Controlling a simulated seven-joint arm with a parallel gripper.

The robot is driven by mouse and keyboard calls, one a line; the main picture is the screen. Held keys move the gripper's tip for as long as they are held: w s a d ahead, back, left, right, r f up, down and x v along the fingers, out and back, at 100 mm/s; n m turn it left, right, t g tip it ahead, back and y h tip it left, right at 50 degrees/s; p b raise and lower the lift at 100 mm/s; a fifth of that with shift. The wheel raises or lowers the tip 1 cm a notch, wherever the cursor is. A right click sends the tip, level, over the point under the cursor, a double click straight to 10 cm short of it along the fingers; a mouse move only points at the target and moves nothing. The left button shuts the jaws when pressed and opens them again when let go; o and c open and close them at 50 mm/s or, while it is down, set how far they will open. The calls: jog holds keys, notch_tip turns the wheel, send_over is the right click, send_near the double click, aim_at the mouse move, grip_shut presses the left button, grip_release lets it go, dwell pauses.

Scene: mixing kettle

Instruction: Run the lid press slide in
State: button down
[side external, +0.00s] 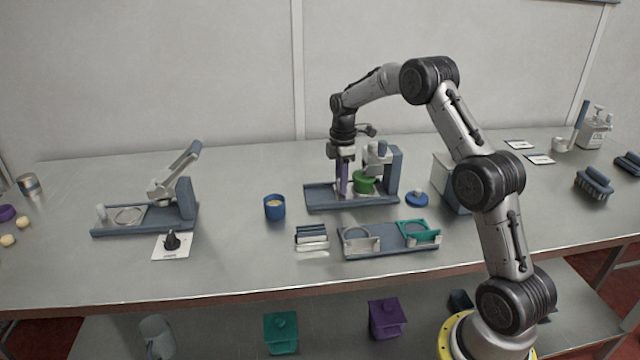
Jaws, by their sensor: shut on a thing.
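The lid press (395,172) stands at the middle back of the table, with a blue-grey base and an upright column at its right. A green cup (364,185) sits on its pale slide (349,192), close to the column and under the grey press head (377,157). My gripper (344,188) points down just left of the cup, low over the base. It is shut on the slide's handle, which its fingers mostly hide. A purple part shows at the fingers; I cannot tell what it belongs to.
A blue cup (274,207) stands left of the press and a blue lid (417,198) lies to its right. In front are a two-ring holder (390,250) and stacked bars (311,238). Another lever device (185,205) stands at left. A grey box (450,183) is at right.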

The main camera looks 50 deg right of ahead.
aim_at(350, 191)
jog(key=shift+s+d+r, duration=0.1)
jog(key=shift+s+d, duration=0.8)
jog(key=shift+d, duration=0.05)
jog(key=c, duration=0.7)
grip_release()
notch_tip(350, 191, up, 14)
jog(key=shift+a+f, duration=0.1)
jog(key=shift+f, duration=0.05)
